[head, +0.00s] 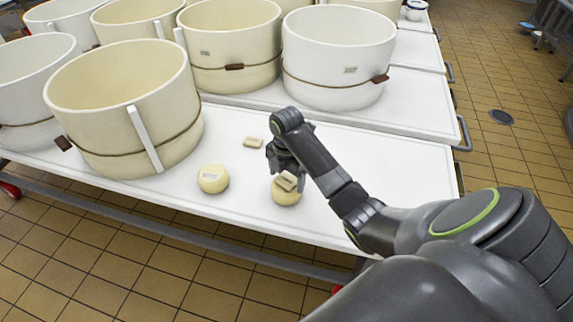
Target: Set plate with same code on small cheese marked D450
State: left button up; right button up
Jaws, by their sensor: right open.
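Two small pale-yellow cheeses stand near the front edge of the white table (399,187). The left cheese (212,186) has a whitish patch on its top. The right cheese (286,194) has a small beige plate (288,182) on its top, lying slightly askew. My right gripper (286,174) is open just above this plate and partly covers it; I cannot tell whether it touches. Another small beige plate (253,142) lies flat on the table behind the cheeses. The codes are too small to read. My left gripper is out of view.
Large cream tubs with brown bands crowd the back and left, the nearest being a tub (110,125) with a white upright strip. A brown block (62,143) sits by it. The table is clear to the right of my gripper, up to its edge.

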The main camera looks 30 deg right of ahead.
notch_tip(320, 180, up, 6)
jog(key=shift+f+p, duration=0.1)
jog(key=shift+p, duration=1)
pick_arm(q)
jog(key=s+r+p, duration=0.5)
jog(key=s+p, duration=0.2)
jog(key=p, duration=0.4)
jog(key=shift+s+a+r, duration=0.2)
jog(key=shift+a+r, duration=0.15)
pick_arm(e)
notch_tip(320, 180, up, 12)
jog(key=shift+f, duration=0.2)
